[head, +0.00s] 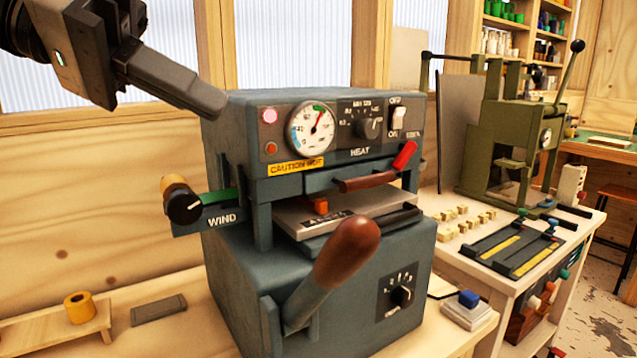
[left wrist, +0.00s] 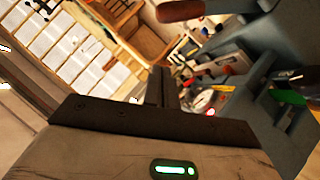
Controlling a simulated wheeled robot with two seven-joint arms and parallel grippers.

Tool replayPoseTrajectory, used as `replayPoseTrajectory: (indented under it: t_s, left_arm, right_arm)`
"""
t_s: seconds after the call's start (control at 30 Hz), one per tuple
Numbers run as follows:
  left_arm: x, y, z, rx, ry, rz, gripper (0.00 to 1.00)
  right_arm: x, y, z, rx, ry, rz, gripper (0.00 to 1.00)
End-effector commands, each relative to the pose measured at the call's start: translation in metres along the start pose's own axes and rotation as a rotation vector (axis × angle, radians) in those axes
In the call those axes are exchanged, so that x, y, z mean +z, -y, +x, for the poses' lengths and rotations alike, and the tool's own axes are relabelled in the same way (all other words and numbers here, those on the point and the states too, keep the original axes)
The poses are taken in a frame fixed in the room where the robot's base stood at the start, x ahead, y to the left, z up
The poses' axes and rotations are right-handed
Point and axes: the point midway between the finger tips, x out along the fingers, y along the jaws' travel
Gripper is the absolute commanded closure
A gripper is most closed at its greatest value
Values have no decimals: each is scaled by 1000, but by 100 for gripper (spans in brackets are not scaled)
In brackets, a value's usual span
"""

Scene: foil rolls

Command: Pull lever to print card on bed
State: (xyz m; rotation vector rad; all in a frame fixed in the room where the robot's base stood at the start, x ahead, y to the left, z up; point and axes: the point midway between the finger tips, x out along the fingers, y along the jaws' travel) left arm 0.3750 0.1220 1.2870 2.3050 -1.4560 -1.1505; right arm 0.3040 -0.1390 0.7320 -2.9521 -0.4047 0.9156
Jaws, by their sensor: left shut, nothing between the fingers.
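A blue-grey press (head: 312,220) stands on the wooden bench in the head view. Its lever (head: 347,253) has a brown wooden grip and angles up and right across the front, below the bed. The bed (head: 350,207) is a pale plate in the open slot; an orange piece sits on it, and I cannot tell whether a card lies there. My left gripper (head: 215,103) is shut and empty, in front of the press's upper left corner and apart from the lever. Its fingers also show in the left wrist view (left wrist: 160,88). My right gripper is out of view.
The press has a dial gauge (head: 311,126), a heat switch (head: 398,117) and a WIND knob (head: 183,205) jutting left. A small wooden stand with a yellow roll (head: 80,307) is at lower left. A green press (head: 517,137) stands on the right-hand table.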

Motion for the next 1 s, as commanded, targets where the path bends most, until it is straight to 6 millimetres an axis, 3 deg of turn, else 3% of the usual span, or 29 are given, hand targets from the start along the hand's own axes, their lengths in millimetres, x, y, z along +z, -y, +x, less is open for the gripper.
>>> replayPoseTrajectory:
  t_s: [0.3, 0.47, 0.9, 1.0]
  left_arm:
    - [0, 0, 1, -1, 1, 2, 100]
    - [0, 0, 13, 1, 4, 2, 100]
    - [0, -2, 102, 5, 6, 1, 100]
    - [13, -1, 113, 3, 3, 1, 100]
  right_arm:
    - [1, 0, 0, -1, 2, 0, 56]
    - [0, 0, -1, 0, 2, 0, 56]
    - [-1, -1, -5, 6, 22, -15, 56]
    - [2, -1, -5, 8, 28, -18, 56]
